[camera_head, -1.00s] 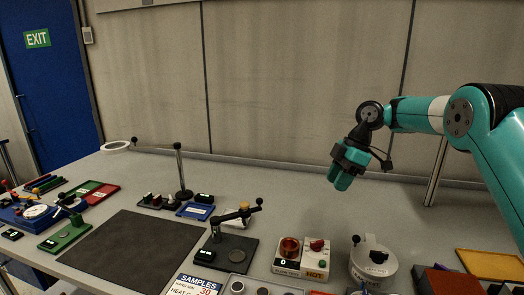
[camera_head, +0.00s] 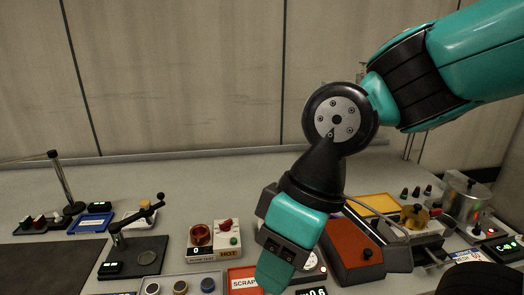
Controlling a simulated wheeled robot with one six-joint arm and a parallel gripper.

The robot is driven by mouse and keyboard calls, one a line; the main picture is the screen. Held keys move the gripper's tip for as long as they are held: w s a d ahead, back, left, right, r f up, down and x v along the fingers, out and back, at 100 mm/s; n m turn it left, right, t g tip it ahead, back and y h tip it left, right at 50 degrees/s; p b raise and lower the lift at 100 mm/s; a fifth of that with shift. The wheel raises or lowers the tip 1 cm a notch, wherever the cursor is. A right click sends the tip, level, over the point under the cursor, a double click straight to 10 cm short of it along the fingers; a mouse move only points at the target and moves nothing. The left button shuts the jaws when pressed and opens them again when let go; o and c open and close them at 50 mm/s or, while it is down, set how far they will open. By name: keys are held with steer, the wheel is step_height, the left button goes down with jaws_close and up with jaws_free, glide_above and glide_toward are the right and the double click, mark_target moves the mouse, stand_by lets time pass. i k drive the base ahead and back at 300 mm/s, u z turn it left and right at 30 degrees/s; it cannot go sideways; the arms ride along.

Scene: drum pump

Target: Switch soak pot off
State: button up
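A silver pot (camera_head: 466,205) with a lid and black knob stands at the far right of the bench. Beside it is a dark control box (camera_head: 503,250) with a small red light and a display. I cannot read which label marks the soak pot; this pot looks most like it. My gripper (camera_head: 273,275) points down in the lower middle, well to the left of the silver pot and apart from it. Its teal fingers are seen from the side, so whether they are open or shut does not show.
A white heater box marked HOT (camera_head: 228,240) with a copper-coloured cup (camera_head: 201,236) stands left of my gripper. A red-brown block (camera_head: 352,250) and a yellow tray (camera_head: 374,205) lie to its right. A white round device (camera_head: 316,268) is partly hidden behind my gripper.

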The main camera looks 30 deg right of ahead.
mark_target(476, 231)
steer(key=z, duration=1.45)
steer(key=k, duration=1.3)
steer(key=z, duration=0.15)
steer(key=i, duration=0.55)
steer(key=z, duration=0.85)
steer(key=i, duration=0.75)
steer(key=u, duration=0.55)
steer(key=i, duration=0.55)
steer(key=u, duration=0.55)
